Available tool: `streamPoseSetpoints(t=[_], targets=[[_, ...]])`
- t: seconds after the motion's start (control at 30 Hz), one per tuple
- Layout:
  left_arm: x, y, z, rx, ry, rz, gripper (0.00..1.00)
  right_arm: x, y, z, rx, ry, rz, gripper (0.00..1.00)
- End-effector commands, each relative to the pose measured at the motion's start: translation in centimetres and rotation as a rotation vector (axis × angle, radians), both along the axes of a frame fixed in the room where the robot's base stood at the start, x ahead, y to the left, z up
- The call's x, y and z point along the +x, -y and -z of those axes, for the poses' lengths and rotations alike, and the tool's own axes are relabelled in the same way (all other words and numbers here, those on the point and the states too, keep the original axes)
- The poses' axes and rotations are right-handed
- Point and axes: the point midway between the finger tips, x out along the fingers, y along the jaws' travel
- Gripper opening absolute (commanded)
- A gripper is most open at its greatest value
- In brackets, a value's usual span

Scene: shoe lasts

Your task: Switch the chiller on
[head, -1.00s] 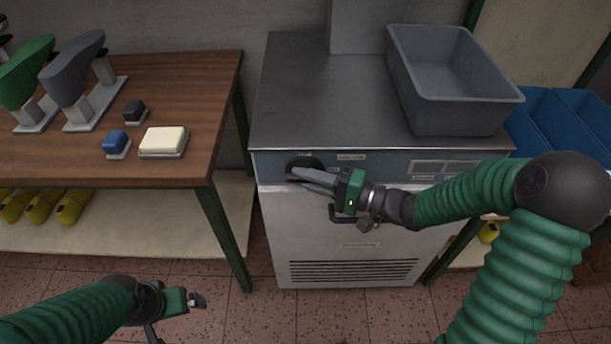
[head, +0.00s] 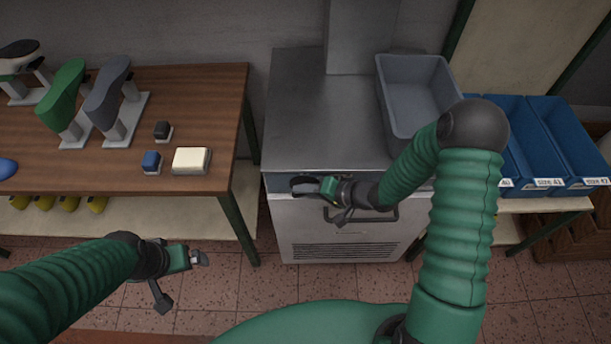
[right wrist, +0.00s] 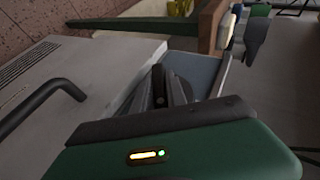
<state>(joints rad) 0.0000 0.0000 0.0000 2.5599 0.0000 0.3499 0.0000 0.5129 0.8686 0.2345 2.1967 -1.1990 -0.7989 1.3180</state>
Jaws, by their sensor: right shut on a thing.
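The chiller (head: 335,228) is a steel cabinet with a blue-grey control strip along its upper front and a handle below it. A round black knob (head: 300,182) sits at the left end of that strip. My right gripper (head: 309,188) is shut on the knob; in the right wrist view its fingers (right wrist: 161,92) are on either side of a dark upright part of the knob (right wrist: 159,84). The fingers hide much of the knob, so its setting cannot be read. My left gripper (head: 201,259) hangs away from the chiller, low at the left, over the floor; its jaw gap is unclear.
A grey bin (head: 430,75) stands on the chiller's top. A wooden table (head: 205,90) at the left holds shoe lasts, a blue block, a dark block and a cream block. Blue bins (head: 565,135) stand on a bench at the right. The chiller's handle (head: 385,215) is close to my right gripper.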

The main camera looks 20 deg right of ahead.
Motion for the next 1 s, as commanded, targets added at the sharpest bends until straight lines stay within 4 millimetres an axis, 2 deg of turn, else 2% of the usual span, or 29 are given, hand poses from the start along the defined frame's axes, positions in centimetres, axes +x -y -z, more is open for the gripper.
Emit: streamPoseSetpoints(t=[0.03, 0.1, 0.33, 0.7, 1.0], targets=[[0.0, 0.0, -1.7, 0.0, 0.0, 0.0, 0.97, -0.4, -0.3, -0.6, -0.043, -0.024, -0.009, 0.0], [0.0, 0.0, -2.7, 0.0, 0.0, 0.0, 0.97, -0.4, -0.3, -0.4, -0.107, -0.042, -0.009, 0.0], [0.0, 0.0, -4.3, 0.0, 0.0, 0.0, 0.97, -0.4, -0.3, 0.1, -0.317, -0.099, -0.009, 0.0], [0.0, 0.0, -3.0, 0.0, 0.0, 0.0, 0.97, -0.2, -0.3, 0.7, -0.644, -0.187, -0.01, 0.0], [0.0, 0.0, -2.0, 0.0, 0.0, 0.0, 0.97, -0.3, -0.1, 0.6, -0.831, -0.244, -0.007, 0.0]])
